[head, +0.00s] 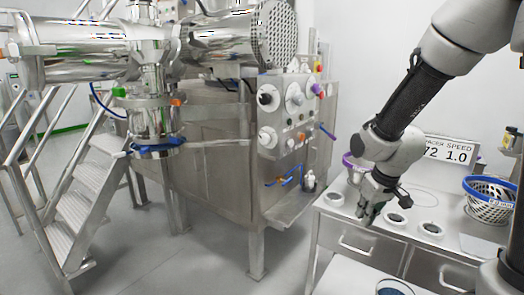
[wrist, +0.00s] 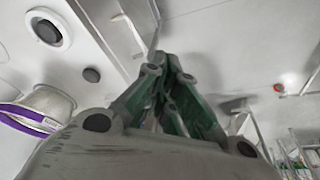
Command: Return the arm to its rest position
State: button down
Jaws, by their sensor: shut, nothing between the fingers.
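My gripper (head: 368,214) hangs at the end of my arm in the head view, above the front of the white-topped steel cabinet. In the wrist view my gripper's green-padded fingers (wrist: 166,72) come together at the tips. Nothing shows between them. My arm reaches down from the upper right of the head view, with its forearm slanting to the lower left.
A purple-rimmed container (head: 352,161) is close behind my gripper. A blue-rimmed basket (head: 490,200) and a display (head: 449,151) stand to the right. A steel machine (head: 215,125) with a control panel fills the left.

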jog(key=s+d+r+m, duration=0.1)
jog(key=s+d+r, duration=0.2)
jog(key=s+r, duration=0.5)
jog(key=s+d+r+m+t, duration=0.1)
jog(key=s+d+r, duration=0.3)
jog(key=s+r, duration=0.4)
jog(key=s+m, duration=0.1)
jog(key=s, duration=0.2)
jog(key=shift+s+d+m+h, duration=0.25)
jog(key=shift+d+m+h, duration=0.05)
jog(key=shift+h, duration=0.1)
jog(key=c, duration=2.2)
grip_release()
